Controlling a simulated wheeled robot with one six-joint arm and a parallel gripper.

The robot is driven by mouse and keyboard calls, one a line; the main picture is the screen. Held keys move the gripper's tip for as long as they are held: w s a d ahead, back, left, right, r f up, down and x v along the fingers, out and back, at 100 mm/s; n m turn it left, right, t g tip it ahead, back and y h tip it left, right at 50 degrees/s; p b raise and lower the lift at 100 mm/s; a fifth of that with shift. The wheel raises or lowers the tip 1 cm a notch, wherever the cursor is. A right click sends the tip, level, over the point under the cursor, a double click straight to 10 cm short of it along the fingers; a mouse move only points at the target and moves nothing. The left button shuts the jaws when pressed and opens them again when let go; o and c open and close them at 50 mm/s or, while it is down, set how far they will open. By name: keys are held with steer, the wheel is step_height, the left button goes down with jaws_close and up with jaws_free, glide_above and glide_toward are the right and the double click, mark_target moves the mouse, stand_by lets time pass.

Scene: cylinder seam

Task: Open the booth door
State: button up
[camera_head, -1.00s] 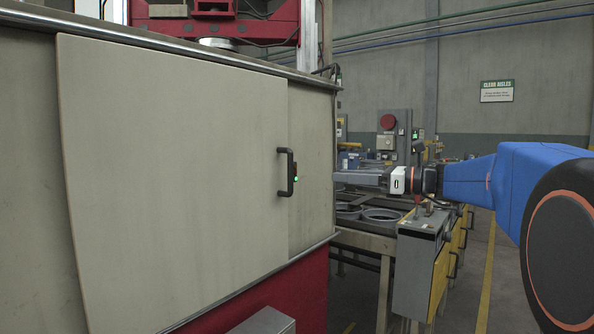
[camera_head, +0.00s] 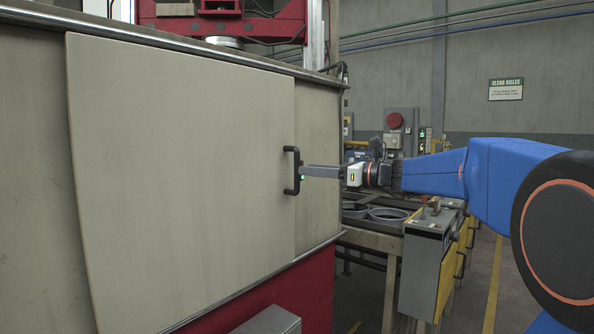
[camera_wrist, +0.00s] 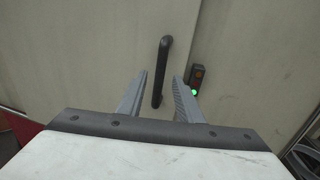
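The booth door (camera_head: 180,165) is a large beige curved panel on the booth's side, and it looks closed. A black vertical bar handle (camera_head: 291,170) is fixed near its right edge. My gripper (camera_head: 304,172) points at the handle from the right, its tips at or very near it. In the wrist view my gripper (camera_wrist: 160,92) has its two grey fingers apart, with the black handle (camera_wrist: 161,70) between or just beyond their tips. I cannot tell whether either finger touches it. A small indicator box (camera_wrist: 196,78) with a lit green light sits right of the handle.
A grey control box (camera_head: 424,248) and a bench with grey rings (camera_head: 388,214) stand to the right, below my arm. A red base (camera_head: 308,290) lies under the booth. A grey box top (camera_head: 270,321) shows at the bottom. The aisle at right is clear.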

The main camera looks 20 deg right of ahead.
mark_target(297, 188)
steer(key=shift+x, duration=2.7)
jaws_close()
